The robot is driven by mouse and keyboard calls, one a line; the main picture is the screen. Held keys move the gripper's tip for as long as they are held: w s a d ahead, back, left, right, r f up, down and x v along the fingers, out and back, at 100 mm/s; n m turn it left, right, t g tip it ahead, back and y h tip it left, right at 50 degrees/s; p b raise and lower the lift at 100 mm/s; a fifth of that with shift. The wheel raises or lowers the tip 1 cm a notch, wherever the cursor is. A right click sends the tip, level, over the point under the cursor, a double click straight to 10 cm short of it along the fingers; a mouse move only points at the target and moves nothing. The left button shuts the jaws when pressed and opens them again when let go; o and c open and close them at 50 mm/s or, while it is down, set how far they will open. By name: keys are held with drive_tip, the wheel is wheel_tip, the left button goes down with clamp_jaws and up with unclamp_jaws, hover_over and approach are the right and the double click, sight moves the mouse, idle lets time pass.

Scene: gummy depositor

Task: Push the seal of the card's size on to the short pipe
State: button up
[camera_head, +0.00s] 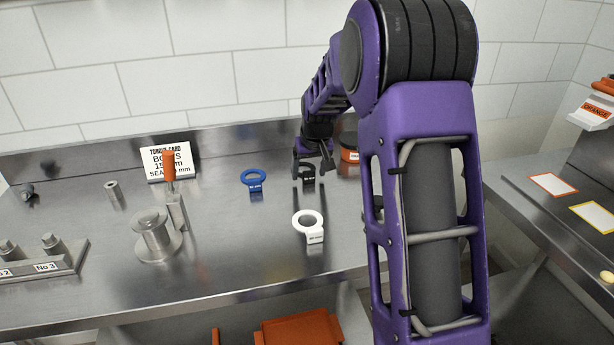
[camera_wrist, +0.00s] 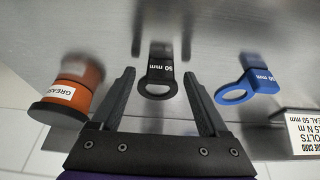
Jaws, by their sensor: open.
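The black ring seal (camera_wrist: 158,85) has a tab that appears to read 50 mm. In the wrist view it lies between the fingers of my open gripper (camera_wrist: 160,85), apart from both; it also shows in the head view (camera_head: 308,175). The blue seal (camera_head: 253,179) lies to its left, with a less legible tab (camera_wrist: 245,85) in the wrist view. The white seal (camera_head: 309,225) lies nearer the front. The card (camera_head: 168,160) stands at the back; its seal line appears to read 50 mm in the wrist view (camera_wrist: 300,135). A short steel pipe on a round flange (camera_head: 155,232) stands on the bench.
An orange grease tin with dark lid (camera_wrist: 68,90) stands close beside one finger; it also shows in the head view (camera_head: 349,155). An orange handle (camera_head: 168,165) rises behind the pipe. A small steel cylinder (camera_head: 113,190) and a No 3 rack (camera_head: 45,262) are at left.

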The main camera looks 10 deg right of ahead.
clamp_jaws()
idle(0.3)
wheel_tip(320, 180, up, 10)
drive_tip(key=p, duration=0.1)
drive_tip(key=shift+p, duration=0.3)
drive_tip(key=c, duration=0.6)
unclamp_jaws()
clamp_jaws()
idle(0.3)
drive_tip(key=shift+s, duration=0.1)
